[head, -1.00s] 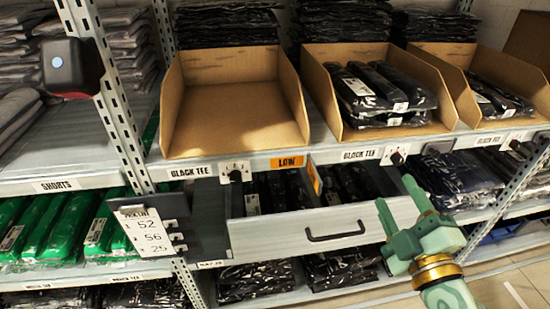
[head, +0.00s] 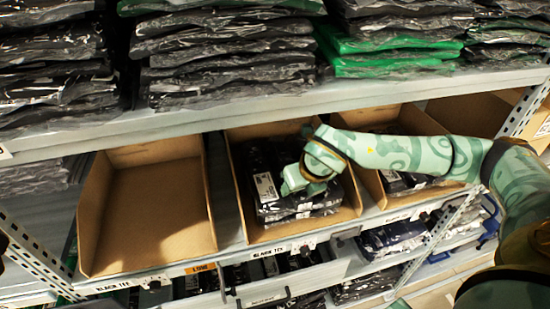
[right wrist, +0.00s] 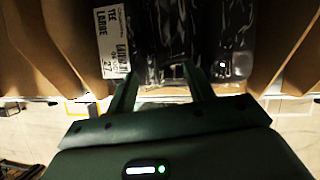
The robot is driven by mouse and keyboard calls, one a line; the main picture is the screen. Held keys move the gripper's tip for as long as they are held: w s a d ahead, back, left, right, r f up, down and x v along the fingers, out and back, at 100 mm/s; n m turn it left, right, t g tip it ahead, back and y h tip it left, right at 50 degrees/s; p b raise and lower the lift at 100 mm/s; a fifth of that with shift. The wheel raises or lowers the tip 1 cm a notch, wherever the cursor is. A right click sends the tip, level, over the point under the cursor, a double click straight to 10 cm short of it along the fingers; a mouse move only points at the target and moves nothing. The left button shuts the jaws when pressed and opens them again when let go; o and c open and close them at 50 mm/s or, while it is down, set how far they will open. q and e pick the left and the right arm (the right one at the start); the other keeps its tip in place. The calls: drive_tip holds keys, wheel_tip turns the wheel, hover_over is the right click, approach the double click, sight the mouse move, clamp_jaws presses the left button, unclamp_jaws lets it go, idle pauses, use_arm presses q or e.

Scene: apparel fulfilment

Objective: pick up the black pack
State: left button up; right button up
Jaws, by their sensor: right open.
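Several black packs in clear film lie in the middle cardboard bin (head: 243,192). The black pack (head: 262,160) at the left of the pile shows a white label. My right arm reaches in from the right, and my right gripper (head: 296,186) is over the pile, covering part of it. In the right wrist view, my right gripper (right wrist: 160,80) is open, its two fingers apart at the near ends of the packs. A black pack (right wrist: 165,35) lies ahead between the fingers, with a white-labelled pack (right wrist: 113,40) left of it. Contact cannot be told. My left gripper is not in view.
An empty cardboard bin (head: 150,205) stands to the left. Another bin (head: 400,120) with black packs stands to the right, partly behind my arm. A shelf edge (head: 270,108) with stacked packs runs above the bins. The middle bin's cardboard walls flank my gripper.

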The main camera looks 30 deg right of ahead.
sight(288, 162)
drive_tip(key=shift+s+d+m+h, duration=0.25)
drive_tip(key=shift+d+m+h, duration=0.15)
drive_tip(key=shift+d, duration=0.15)
drive_tip(key=shift+s+m+g, duration=0.25)
drive_tip(key=shift+m+g, duration=0.05)
drive_tip(key=shift+w+d, duration=0.1)
drive_tip(key=shift+w, duration=0.1)
drive_tip(key=w, duration=0.2)
drive_tip(key=w+d, duration=0.1)
drive_tip(key=w, duration=0.1)
drive_tip(key=w+p, duration=0.1)
drive_tip(key=w, duration=0.1)
drive_tip(key=shift+w+d, duration=0.5)
drive_tip(key=shift+w, duration=0.85)
drive_tip(key=w+f, duration=0.2)
drive_tip(key=w, duration=0.1)
drive_tip(key=shift+d, duration=0.35)
drive_tip(key=shift+w+f, duration=0.15)
drive_tip(key=shift+f, duration=0.35)
drive_tip(key=shift+d, duration=0.1)
